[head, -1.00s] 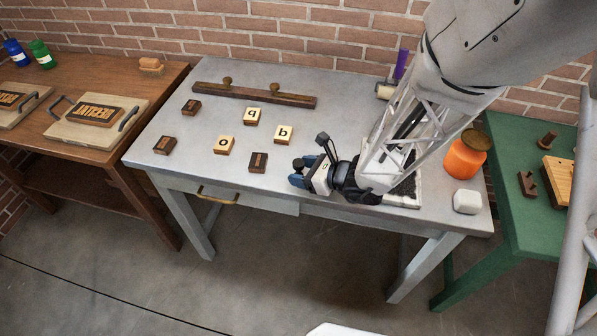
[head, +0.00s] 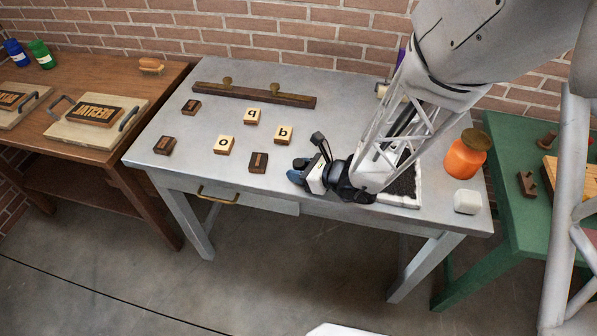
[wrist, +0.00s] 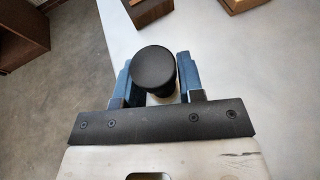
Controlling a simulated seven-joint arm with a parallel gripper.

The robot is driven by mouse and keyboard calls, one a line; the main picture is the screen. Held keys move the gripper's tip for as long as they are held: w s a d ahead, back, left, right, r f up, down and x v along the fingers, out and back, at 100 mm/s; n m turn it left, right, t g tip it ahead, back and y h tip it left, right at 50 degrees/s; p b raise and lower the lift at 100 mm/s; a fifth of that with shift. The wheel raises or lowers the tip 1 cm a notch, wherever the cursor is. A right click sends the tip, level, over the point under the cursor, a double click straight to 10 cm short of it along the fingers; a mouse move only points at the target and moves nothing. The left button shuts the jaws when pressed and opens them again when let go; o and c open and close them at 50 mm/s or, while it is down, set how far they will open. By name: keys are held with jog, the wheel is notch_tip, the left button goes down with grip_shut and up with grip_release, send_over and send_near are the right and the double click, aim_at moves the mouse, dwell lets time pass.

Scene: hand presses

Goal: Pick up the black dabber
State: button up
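The black dabber (wrist: 155,68) shows in the wrist view as a round black knob top with a narrower dark part below. It is between the two blue fingers of my gripper (wrist: 157,75). The fingers lie close on both sides of it, but I cannot tell whether they press on it. In the head view my gripper (head: 303,170) is low over the front edge of the grey table (head: 215,95), pointing left. The dabber is small and mostly hidden by the fingers there.
A long wooden bar (head: 250,95) lies behind. An orange jar (head: 465,156) and a white block (head: 467,201) are at the right.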

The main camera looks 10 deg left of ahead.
aim_at(295, 162)
jog(key=c, duration=0.4)
jog(key=shift+r, duration=0.15)
jog(key=shift+c, duration=0.2)
jog(key=shift+r, duration=0.85)
jog(key=shift+s+d+r, duration=0.1)
jog(key=shift+s+r, duration=0.1)
jog(key=shift+r, duration=0.65)
jog(key=s+d+r, duration=0.1)
jog(key=s+d, duration=0.7)
jog(key=s, duration=0.5)
jog(key=shift+d+r, duration=0.15)
jog(key=shift+d, duration=0.05)
